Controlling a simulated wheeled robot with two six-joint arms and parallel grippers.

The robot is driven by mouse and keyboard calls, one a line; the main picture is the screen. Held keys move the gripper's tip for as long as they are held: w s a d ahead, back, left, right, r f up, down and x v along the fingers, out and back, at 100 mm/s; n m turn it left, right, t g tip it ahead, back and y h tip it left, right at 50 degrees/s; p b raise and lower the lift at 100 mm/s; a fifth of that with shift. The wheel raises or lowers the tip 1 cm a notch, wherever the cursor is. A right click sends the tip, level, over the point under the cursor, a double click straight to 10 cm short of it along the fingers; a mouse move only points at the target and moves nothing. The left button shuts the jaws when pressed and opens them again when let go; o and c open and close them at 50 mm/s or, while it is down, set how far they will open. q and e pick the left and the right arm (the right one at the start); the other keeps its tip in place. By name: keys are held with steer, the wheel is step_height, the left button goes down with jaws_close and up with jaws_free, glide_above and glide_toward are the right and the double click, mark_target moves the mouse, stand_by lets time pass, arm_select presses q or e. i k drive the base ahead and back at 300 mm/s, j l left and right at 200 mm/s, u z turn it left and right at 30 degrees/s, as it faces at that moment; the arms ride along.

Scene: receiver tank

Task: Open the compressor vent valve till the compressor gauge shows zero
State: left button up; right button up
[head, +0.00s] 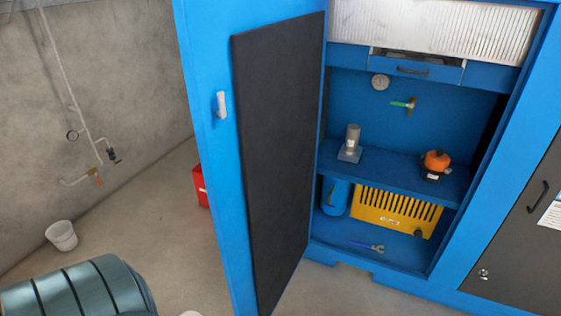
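A small round gauge (380,82) with a pale face sits on the blue back wall inside the open cabinet; its reading is too small to tell. A valve with a green lever (402,104) and a brass-coloured body is to its lower right. The lever lies roughly level, pointing left. On the concrete wall at the left is another small gauge (72,135) on a pipe, with a dark valve (112,155) and an orange-handled valve (98,178) near it. Nothing readable marks which is the compressor's vent valve or gauge. Neither of my grippers is in view.
The blue cabinet's door (278,160) stands open toward me. Its shelf (390,172) carries a grey cylinder (352,143) and an orange-topped device (435,165). Below are a yellow grille unit (397,210) and a wrench (367,247). A bucket (62,235) and ribbed teal object (80,290) are left.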

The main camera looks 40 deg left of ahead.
mark_target(395, 103)
steer(key=k+j, duration=0.1)
steer(key=j, duration=0.4)
steer(key=k+j, duration=0.1)
steer(key=j, duration=0.4)
steer(key=k+j, duration=0.1)
steer(key=j, duration=0.45)
steer(key=k+j, duration=0.1)
steer(key=j, duration=0.4)
steer(key=k+j, duration=0.1)
steer(key=j, duration=0.4)
steer(key=l+u, duration=0.1)
steer(key=l, duration=0.35)
steer(key=k+l, duration=0.15)
steer(key=l, duration=0.35)
steer(key=i+l+u, duration=0.15)
steer(key=l, duration=0.35)
steer(key=i+l+u, duration=0.1)
steer(key=l, duration=0.4)
steer(key=i+l+u, duration=0.15)
steer(key=l, duration=0.35)
steer(key=i+l+u, duration=0.15)
steer(key=l, duration=0.4)
steer(key=i+l+u, duration=0.2)
steer(key=i+l, duration=0.3)
steer(key=i, duration=0.3)
steer(key=i+l+u, duration=0.2)
steer(key=i+l, duration=0.45)
steer(key=i, duration=0.1)
